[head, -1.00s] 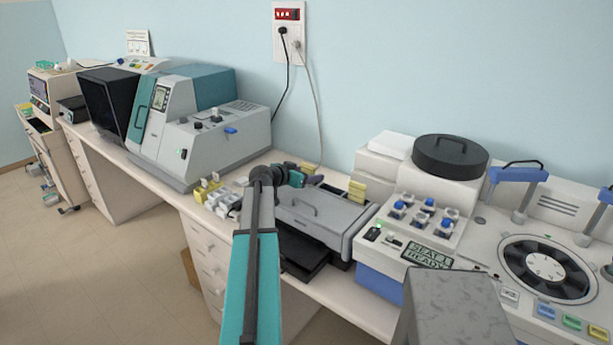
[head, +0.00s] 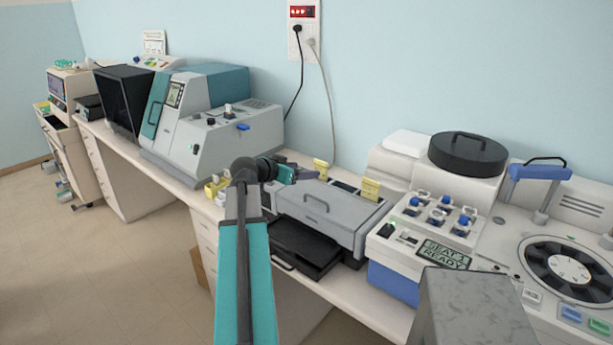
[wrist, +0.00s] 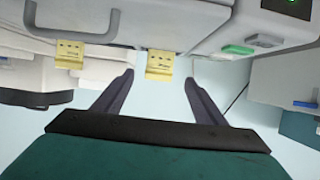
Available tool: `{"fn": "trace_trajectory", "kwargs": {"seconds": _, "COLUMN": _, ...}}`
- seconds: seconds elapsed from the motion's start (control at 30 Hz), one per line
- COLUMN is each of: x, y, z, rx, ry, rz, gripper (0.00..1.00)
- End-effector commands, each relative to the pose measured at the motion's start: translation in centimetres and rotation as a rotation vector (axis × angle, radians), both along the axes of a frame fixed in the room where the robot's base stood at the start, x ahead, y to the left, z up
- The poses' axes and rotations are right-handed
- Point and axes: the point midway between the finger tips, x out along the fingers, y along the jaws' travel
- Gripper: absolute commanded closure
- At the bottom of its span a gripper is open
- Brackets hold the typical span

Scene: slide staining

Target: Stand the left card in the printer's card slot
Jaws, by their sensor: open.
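Two yellow cards stand upright at the back of a grey box with a handle and a black front tray, which looks like the printer (head: 312,212). The left card (head: 320,168) is just beyond my gripper (head: 305,174) in the head view. The right card (head: 370,188) stands farther right. In the upside-down wrist view, the left card (wrist: 159,66) is ahead, between the lines of my open, empty jaws (wrist: 160,78), apart from them. The right card (wrist: 70,52) is off to the left there. I cannot make out the card slot.
A large grey and teal machine (head: 225,130) stands left of my gripper, with small yellow items (head: 214,187) near its front. A white stainer with blue-capped knobs (head: 425,235) stands close on the right. A cord (head: 333,110) hangs down the back wall.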

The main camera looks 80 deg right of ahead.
Motion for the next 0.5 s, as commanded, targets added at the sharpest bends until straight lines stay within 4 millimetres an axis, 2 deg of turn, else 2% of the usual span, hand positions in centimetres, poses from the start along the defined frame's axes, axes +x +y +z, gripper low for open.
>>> {"fn": "trace_trajectory", "kwargs": {"seconds": 0.13, "x": 0.35, "y": 0.7, "z": 0.24, "rx": -0.001, "ry": -0.001, "rz": 0.001, "gripper": 0.35}}
{"fn": "trace_trajectory", "kwargs": {"seconds": 0.5, "x": 0.43, "y": 0.8, "z": 0.39, "rx": 0.0, "ry": -0.001, "rz": 0.0, "gripper": 0.35}}
